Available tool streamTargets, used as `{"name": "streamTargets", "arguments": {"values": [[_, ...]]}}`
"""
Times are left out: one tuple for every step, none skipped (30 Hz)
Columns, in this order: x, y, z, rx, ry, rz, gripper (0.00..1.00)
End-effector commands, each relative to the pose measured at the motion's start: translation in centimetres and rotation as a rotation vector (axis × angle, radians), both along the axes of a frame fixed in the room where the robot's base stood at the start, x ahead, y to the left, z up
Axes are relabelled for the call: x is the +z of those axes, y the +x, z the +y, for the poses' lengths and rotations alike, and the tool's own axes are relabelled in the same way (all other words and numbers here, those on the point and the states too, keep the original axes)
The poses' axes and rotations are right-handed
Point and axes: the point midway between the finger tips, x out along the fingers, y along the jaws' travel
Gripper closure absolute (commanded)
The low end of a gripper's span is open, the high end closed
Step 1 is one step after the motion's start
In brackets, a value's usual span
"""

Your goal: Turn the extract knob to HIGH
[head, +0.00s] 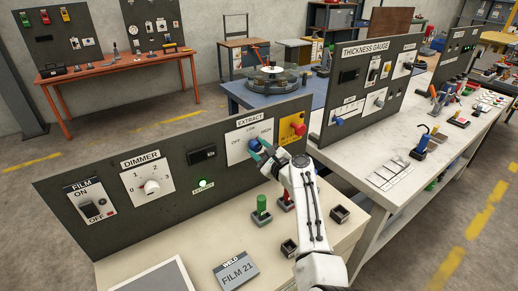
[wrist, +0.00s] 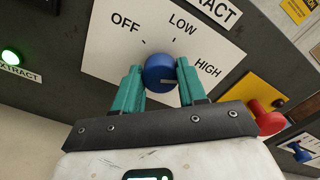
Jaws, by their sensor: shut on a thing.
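The blue extract knob (head: 254,144) sits on a white plate (wrist: 105,45) marked OFF, LOW and HIGH on the dark panel. In the wrist view the knob (wrist: 160,72) is between the two teal fingers of my gripper (wrist: 160,82), which is shut on it from both sides. In the head view my gripper (head: 259,153) partly covers the knob.
A green lamp (head: 203,184) labelled EXTRACT is lit left of the plate. A red knob on a yellow plate (head: 292,127) is close on the right. Below on the bench stand a green-topped peg (head: 262,206) and small dark trays (head: 339,214). The dimmer (head: 150,186) is farther left.

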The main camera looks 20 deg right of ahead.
Motion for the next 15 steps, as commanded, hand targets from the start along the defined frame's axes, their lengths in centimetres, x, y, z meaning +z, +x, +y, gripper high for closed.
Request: {"name": "streamTargets", "arguments": {"values": [[-0.3, -0.07, -0.25, -0.005, 0.003, 0.005, 0.89], [-0.31, -0.08, -0.25, -0.005, 0.003, 0.005, 0.89], [-0.31, -0.08, -0.25, -0.005, 0.003, 0.005, 0.89], [-0.33, -0.08, -0.25, -0.005, 0.003, 0.005, 0.89], [-0.33, -0.08, -0.25, -0.005, 0.003, 0.005, 0.89], [-0.33, -0.08, -0.25, -0.005, 0.003, 0.005, 0.89], [-0.33, -0.08, -0.25, -0.005, 0.003, 0.005, 0.89], [-0.34, -0.09, -0.25, -0.005, 0.003, 0.005, 0.89], [-0.34, -0.09, -0.25, -0.005, 0.003, 0.005, 0.56], [-0.33, -0.08, -0.24, -0.005, 0.003, 0.005, 0.53], [-0.32, -0.07, -0.23, -0.004, 0.002, 0.004, 0.5], [-0.29, -0.07, -0.2, -0.004, 0.002, 0.004, 0.46], [-0.25, -0.07, -0.18, -0.003, 0.002, 0.004, 0.44], [-0.23, -0.05, -0.16, -0.003, 0.001, 0.004, 0.41], [-0.2, -0.05, -0.14, -0.002, 0.001, 0.003, 0.37]]}}
